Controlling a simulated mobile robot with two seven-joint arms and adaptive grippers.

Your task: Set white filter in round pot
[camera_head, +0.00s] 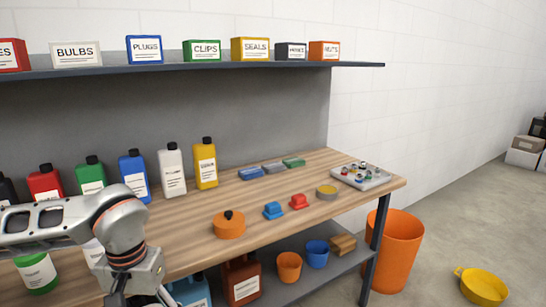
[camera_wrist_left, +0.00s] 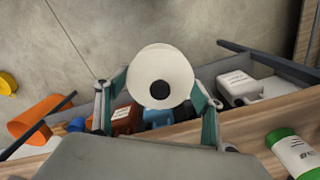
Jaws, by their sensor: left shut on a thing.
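A round white thing with a black knob or hole at its middle, which I take for the white filter (camera_wrist_left: 160,72), is between the fingers of my left gripper (camera_wrist_left: 158,98) in the left wrist view. The gripper is shut on it and holds it in front of the bench edge. In the head view my left wrist shows at the lower left, and its fingertips and the filter are out of frame. A low round orange pot-like thing (camera_head: 229,228) with a dark knob stands on the bench, to the right of my left wrist. No other round pot is clear. My right gripper is not in view.
Several bottles, including a yellow one (camera_head: 205,165), line the back of the wooden bench (camera_head: 290,228). An orange bin (camera_head: 395,250) stands beside the bench.

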